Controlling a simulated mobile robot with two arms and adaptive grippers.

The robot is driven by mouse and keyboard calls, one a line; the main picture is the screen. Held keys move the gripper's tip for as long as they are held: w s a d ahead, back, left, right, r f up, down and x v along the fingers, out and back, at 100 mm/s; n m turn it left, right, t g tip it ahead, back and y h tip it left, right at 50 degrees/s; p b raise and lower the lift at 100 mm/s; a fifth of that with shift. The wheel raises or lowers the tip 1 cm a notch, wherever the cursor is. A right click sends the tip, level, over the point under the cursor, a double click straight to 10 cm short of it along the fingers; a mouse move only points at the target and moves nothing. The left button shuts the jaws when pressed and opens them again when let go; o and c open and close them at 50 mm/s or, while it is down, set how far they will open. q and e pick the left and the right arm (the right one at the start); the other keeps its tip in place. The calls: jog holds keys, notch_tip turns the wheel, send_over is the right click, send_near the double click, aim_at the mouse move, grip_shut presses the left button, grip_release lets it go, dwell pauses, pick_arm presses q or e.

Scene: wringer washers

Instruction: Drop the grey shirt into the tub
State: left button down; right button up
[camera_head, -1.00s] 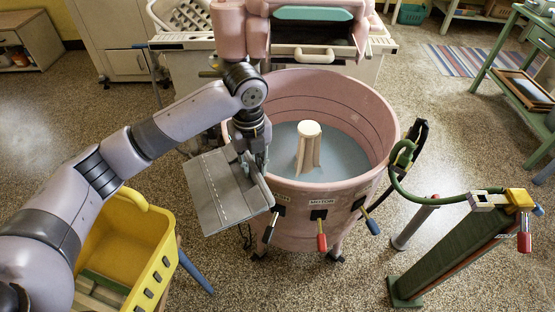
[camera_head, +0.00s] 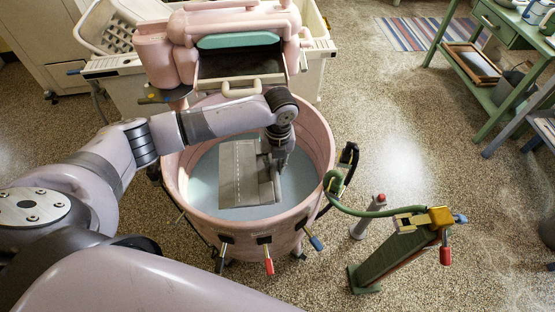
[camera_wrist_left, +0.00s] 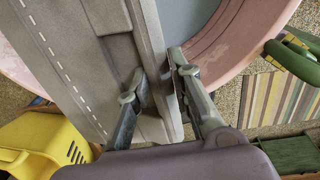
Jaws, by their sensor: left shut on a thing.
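The grey shirt (camera_head: 238,175) is a flat folded piece with a dashed white line. In the head view it hangs over the open pink tub (camera_head: 325,150), inside the outline of the rim. My left gripper (camera_head: 272,165) is shut on the shirt's right edge. In the left wrist view, the fingers (camera_wrist_left: 160,85) stand on both sides of a thick fold of the shirt (camera_wrist_left: 95,60). Blue-grey water (camera_head: 205,175) shows around the shirt; the tub's central post is hidden. The shirt's height above the water is hard to tell. My right gripper is out of view.
The pink wringer head (camera_head: 225,30) stands behind the tub, close to my left arm. Levers with coloured grips (camera_head: 268,258) hang at the tub's front. A green hose (camera_head: 370,212) and stand (camera_head: 395,250) are at right. A yellow basket (camera_wrist_left: 35,140) shows in the wrist view.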

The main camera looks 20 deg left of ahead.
pick_arm(q)
jog(key=shift+s, duration=0.1)
jog(key=shift+r+p, duration=0.1)
jog(key=shift+p, duration=0.45)
notch_tip(320, 180, down, 2)
jog(key=shift+f+b, duration=0.1)
jog(key=shift+b, duration=0.7)
notch_tip(320, 180, down, 4)
jog(key=shift+r+b, duration=0.1)
jog(key=shift+b, duration=0.9)
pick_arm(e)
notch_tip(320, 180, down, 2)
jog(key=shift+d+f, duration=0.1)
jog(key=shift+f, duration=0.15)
pick_arm(q)
jog(key=c, duration=1.4)
grip_release()
jog(key=shift+o, duration=0.3)
